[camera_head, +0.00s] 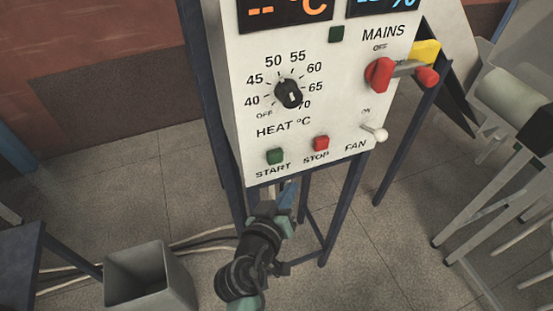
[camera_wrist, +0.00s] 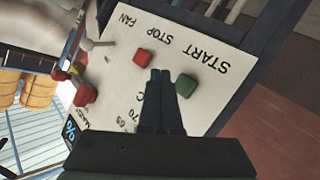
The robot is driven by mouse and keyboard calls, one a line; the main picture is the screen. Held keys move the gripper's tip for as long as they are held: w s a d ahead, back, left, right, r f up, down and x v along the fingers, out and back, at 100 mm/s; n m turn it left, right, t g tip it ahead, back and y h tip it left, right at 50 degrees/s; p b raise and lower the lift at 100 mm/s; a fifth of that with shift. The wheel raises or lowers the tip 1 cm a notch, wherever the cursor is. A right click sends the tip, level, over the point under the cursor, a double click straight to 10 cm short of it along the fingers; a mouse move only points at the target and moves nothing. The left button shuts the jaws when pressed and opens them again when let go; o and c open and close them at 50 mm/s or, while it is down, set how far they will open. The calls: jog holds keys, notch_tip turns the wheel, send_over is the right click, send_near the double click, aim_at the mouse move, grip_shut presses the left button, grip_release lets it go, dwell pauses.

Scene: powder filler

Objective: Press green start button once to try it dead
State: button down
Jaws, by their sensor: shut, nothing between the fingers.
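The green START button (camera_head: 275,156) is at the lower left of the white control panel (camera_head: 300,120), with the red STOP button (camera_head: 320,143) to its right. My gripper (camera_head: 288,190) is low, by the panel's bottom edge, with its fingers partly hard to make out. In the wrist view the panel appears upside down. There the shut, empty fingers (camera_wrist: 160,75) appear between the green button (camera_wrist: 186,85) and the red button (camera_wrist: 143,57), covering neither fully. I cannot tell whether the tips touch the panel.
The HEAT dial (camera_head: 288,94), red MAINS handle (camera_head: 380,74) and white FAN toggle (camera_head: 376,133) are on the same panel. An orange display (camera_head: 285,10) shows dashes. A grey bin (camera_head: 150,278) stands at lower left. Dark legs stand under the panel; a metal frame (camera_head: 490,220) is at right.

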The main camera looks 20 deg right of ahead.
aim_at(282, 159)
jog(key=shift+w+a+b, duration=0.1)
jog(key=shift+w+b, duration=0.95)
jog(key=shift+w, duration=1.85)
jog(key=shift+w, duration=0.15)
jog(key=shift+w+b, duration=0.25)
jog(key=shift+b, duration=0.15)
jog(key=shift+w+b, duration=0.45)
jog(key=shift+w, duration=0.1)
jog(key=shift+s, duration=0.1)
dwell(0.4)
jog(key=shift+s+p, duration=0.3)
jog(key=shift+s, duration=0.6)
jog(key=shift+s+p, duration=0.65)
jog(key=shift+s, duration=1.85)
